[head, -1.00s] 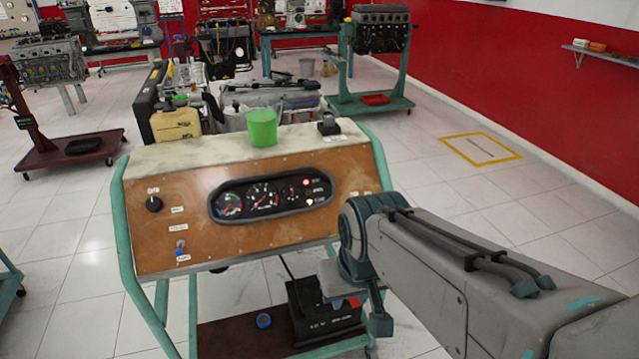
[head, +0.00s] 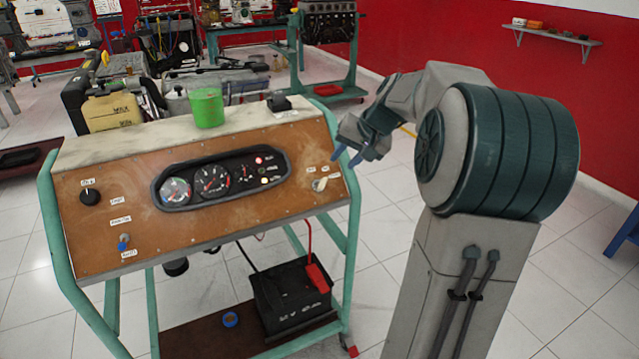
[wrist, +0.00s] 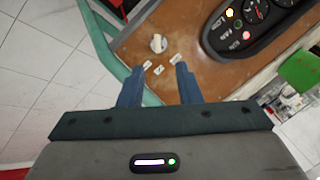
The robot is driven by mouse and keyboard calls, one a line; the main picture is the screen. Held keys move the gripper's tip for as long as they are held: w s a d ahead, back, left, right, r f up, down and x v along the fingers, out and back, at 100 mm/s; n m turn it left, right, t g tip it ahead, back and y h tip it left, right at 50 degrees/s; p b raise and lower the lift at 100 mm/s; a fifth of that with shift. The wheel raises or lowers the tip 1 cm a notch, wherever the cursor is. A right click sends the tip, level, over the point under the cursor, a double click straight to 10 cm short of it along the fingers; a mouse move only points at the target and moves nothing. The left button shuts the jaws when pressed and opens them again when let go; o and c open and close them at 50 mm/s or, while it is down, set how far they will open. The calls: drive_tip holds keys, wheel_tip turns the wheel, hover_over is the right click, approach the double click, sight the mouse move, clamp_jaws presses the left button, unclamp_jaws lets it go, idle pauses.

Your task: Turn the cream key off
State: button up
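The cream key (head: 319,185) sits at the right end of the brown instrument panel (head: 120,190), below small white labels. It also shows in the wrist view (wrist: 158,43), upper centre, just beyond the fingertips, with labels between it and my gripper. My gripper (head: 347,157) is by the panel's right edge, above and right of the key. In the wrist view its two blue fingers (wrist: 156,77) are spread apart with nothing between them. The fingers are apart from the key. The exact gap in depth is hard to tell.
The gauge cluster (head: 222,180) has a red lamp lit. A black knob (head: 90,196) and a blue-tipped switch (head: 123,242) are on the panel's left. A green cup (head: 207,108) and a black object (head: 278,102) stand on top. A battery (head: 290,295) sits below.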

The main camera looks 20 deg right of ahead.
sight(326, 179)
drive_tip(key=x, duration=0.4)
drive_tip(key=d+x, duration=0.1)
drive_tip(key=x, duration=0.8)
drive_tip(key=shift+w+d+f, duration=0.1)
drive_tip(key=shift+w+f, duration=0.15)
drive_tip(key=shift+w, duration=0.35)
drive_tip(key=shift+c, duration=0.3)
clamp_jaws()
